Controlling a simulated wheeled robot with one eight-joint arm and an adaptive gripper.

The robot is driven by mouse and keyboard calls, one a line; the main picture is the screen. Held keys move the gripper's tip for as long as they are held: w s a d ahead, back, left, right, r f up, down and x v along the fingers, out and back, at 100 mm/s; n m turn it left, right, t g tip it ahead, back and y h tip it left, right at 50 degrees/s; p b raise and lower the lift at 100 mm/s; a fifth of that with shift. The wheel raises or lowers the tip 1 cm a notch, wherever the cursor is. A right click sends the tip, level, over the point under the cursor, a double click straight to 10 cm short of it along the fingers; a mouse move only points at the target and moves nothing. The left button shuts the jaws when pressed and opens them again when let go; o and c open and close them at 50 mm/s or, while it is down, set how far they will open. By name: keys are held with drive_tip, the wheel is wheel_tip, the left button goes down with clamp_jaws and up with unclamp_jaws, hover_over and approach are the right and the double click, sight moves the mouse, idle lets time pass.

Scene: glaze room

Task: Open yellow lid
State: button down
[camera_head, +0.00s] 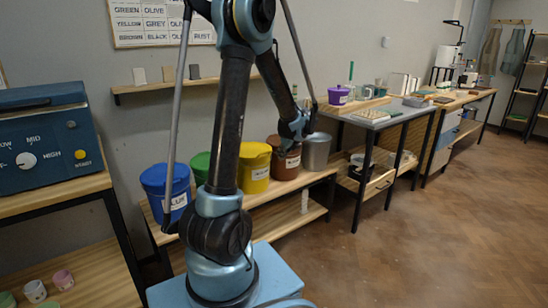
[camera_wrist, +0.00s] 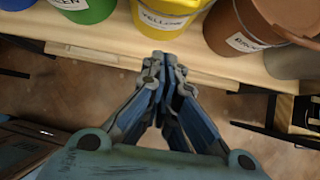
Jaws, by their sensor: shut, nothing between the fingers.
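The yellow bucket (camera_head: 254,170) stands on a low wooden bench between the green and brown buckets, with its yellow lid (camera_head: 254,149) on top in the head view. In the wrist view the yellow bucket (camera_wrist: 168,18), with a label reading YELLOW, is at the top centre; its lid is out of frame there. My gripper (camera_wrist: 165,58) is shut and empty, with its fingertips just below the bucket in the picture, over the bench's front edge. In the head view my arm hides part of the buckets, and my fingers cannot be made out clearly.
A blue bucket (camera_head: 165,190), a green bucket (camera_head: 200,167), a brown bucket (camera_head: 284,160) and a grey metal pot (camera_head: 316,152) share the bench (camera_head: 275,198). A blue kiln-like box (camera_head: 50,138) stands at left. The floor (camera_head: 400,250) at right is clear.

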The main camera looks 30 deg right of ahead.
drive_tip(key=x, duration=1)
drive_tip(key=shift+w+a+r, duration=0.1)
drive_tip(key=shift+w+r, duration=0.25)
drive_tip(key=shift+r, duration=0.3)
drive_tip(key=shift+w+d+r, duration=0.1)
drive_tip(key=shift+w+r, duration=0.2)
drive_tip(key=shift+r, duration=0.3)
drive_tip(key=shift+w+a+r, duration=0.1)
drive_tip(key=shift+w+r, duration=0.25)
drive_tip(key=shift+r, duration=0.3)
